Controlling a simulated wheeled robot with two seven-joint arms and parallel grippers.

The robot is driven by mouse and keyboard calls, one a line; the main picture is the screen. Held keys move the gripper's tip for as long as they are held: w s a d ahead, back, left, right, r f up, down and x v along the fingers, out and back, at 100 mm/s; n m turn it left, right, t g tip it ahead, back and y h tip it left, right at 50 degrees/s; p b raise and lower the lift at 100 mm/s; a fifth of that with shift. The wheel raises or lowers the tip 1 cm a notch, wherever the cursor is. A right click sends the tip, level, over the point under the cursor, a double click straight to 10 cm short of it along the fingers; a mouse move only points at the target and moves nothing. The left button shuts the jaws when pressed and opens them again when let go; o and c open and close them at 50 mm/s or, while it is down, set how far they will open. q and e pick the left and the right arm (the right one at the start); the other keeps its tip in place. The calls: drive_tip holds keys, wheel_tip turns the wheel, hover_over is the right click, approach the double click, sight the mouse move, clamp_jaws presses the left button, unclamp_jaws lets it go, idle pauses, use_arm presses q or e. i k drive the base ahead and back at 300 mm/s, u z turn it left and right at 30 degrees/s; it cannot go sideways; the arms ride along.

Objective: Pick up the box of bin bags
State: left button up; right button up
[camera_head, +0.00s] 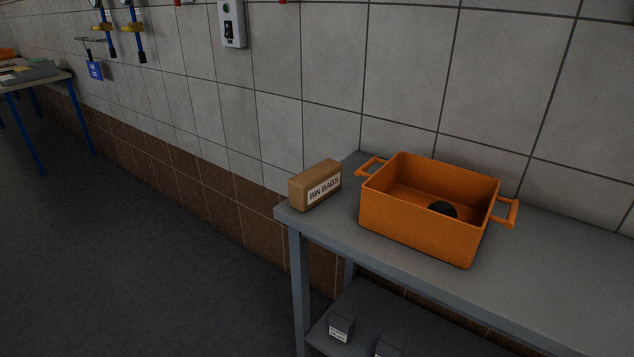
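The box of bin bags (315,186) is a small brown carton with a white label reading "BIN BAGS". It stands on the left end of the grey table (410,256), close to the table's left edge. Its labelled side faces the camera. Neither of my grippers shows in the head view, so nothing is seen touching the box.
An orange crate (413,220) with side handles stands right of the box, with a dark round object (442,209) inside. Small grey boxes (341,327) sit on the lower shelf. A tiled wall (400,70) is behind. Open floor (130,250) lies to the left.

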sight(306, 189)
drive_tip(key=k, duration=0.6)
drive_tip(key=u, duration=0.95)
drive_tip(key=i, duration=1.15)
drive_tip(key=z, duration=0.4)
